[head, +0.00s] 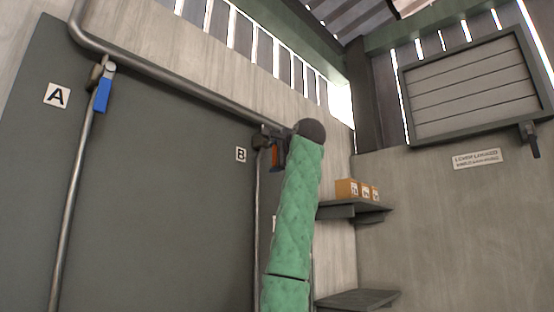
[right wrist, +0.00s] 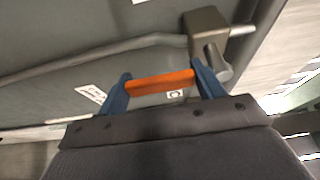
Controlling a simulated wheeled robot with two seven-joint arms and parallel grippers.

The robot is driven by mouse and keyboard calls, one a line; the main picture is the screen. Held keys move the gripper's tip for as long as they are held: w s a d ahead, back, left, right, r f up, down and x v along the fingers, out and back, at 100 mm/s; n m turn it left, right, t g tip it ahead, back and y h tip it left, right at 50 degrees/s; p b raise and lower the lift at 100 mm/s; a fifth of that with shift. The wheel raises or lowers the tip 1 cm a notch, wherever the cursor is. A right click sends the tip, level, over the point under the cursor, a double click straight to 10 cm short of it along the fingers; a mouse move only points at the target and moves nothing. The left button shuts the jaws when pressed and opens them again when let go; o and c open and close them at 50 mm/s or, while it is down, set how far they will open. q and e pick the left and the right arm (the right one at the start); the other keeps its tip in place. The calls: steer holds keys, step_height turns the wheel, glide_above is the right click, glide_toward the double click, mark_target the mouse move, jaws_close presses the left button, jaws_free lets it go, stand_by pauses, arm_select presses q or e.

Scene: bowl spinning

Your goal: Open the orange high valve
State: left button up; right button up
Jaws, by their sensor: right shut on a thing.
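The orange valve handle (head: 276,155) is high on the pipe beside the sign B, partly hidden by my right arm in the head view. In the right wrist view the orange handle (right wrist: 150,83) spans between the two blue fingers of my right gripper (right wrist: 163,88), which is shut on it. The grey valve body (right wrist: 207,42) sits on its pipe just beyond the right finger. In the head view my green right arm reaches up to the valve, and its dark wrist hides most of the gripper. My left gripper is not in view.
A valve with a blue handle (head: 102,95) is on the left pipe beside sign A (head: 57,95). Shelves (head: 350,211) with small orange boxes (head: 347,190) stand right of my arm. A louvred vent (head: 475,90) is on the right wall.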

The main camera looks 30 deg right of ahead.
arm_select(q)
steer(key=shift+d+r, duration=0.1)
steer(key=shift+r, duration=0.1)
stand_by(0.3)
arm_select(e)
steer(key=o, duration=1.4)
steer(key=shift+w+a, duration=0.1)
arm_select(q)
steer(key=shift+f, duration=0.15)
arm_select(e)
steer(key=shift+s, duration=0.2)
steer(key=shift+s+f, duration=0.1)
steer(key=shift+s, duration=0.1)
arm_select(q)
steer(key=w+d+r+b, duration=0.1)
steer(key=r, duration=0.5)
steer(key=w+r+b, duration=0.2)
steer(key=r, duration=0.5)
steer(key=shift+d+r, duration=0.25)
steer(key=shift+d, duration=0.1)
arm_select(e)
steer(key=shift+s, duration=3.5)
